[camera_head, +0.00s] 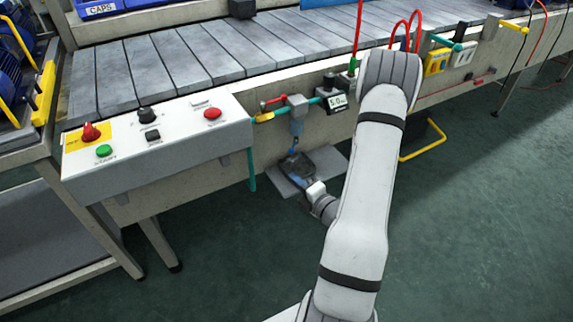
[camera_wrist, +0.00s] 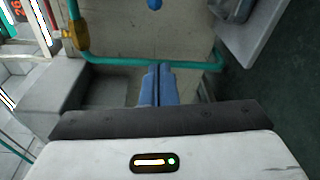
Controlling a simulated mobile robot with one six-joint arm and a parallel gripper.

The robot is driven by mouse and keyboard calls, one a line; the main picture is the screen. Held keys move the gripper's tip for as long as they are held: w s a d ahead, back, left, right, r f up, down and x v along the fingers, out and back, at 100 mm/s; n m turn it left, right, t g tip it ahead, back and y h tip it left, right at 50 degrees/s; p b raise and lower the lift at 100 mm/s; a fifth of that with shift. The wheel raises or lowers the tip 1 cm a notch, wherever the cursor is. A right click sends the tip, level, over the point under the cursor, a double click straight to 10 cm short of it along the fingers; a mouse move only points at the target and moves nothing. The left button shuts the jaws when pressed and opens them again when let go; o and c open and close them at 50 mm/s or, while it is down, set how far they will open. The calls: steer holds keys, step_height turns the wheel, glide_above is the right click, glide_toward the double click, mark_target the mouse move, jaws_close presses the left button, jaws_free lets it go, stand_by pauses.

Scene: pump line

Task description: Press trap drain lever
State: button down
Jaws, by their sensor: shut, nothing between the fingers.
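The trap (camera_head: 297,112) is a grey-topped unit with a bluish bowl on the line at the conveyor's front, between a red-handled valve and a gauge reading about 5.0. I cannot make out its drain lever for certain. A small rounded blue part (camera_wrist: 154,4) shows at the top edge of the wrist view, cut off by the frame; I cannot tell whether it is the lever or the bowl. My gripper (camera_head: 292,153) is below the trap, fingers pointing up toward it. In the wrist view its blue fingers (camera_wrist: 158,72) are shut and empty, apart from the blue part.
A control box (camera_head: 160,145) with several buttons stands left of the trap. A teal pipe (camera_head: 251,170) hangs beside it. A grey plate (camera_head: 332,163) lies beneath my gripper. A yellow bent bar (camera_head: 425,148) is to the right. Green floor (camera_head: 480,230) is clear at right.

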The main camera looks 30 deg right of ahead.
mark_target(294, 146)
steer(key=w+d+b, duration=0.2)
steer(key=w+b, duration=0.5)
steer(key=w, duration=0.2)
steer(key=shift+r, duration=0.15)
stand_by(0.5)
steer(key=shift+w, duration=0.1)
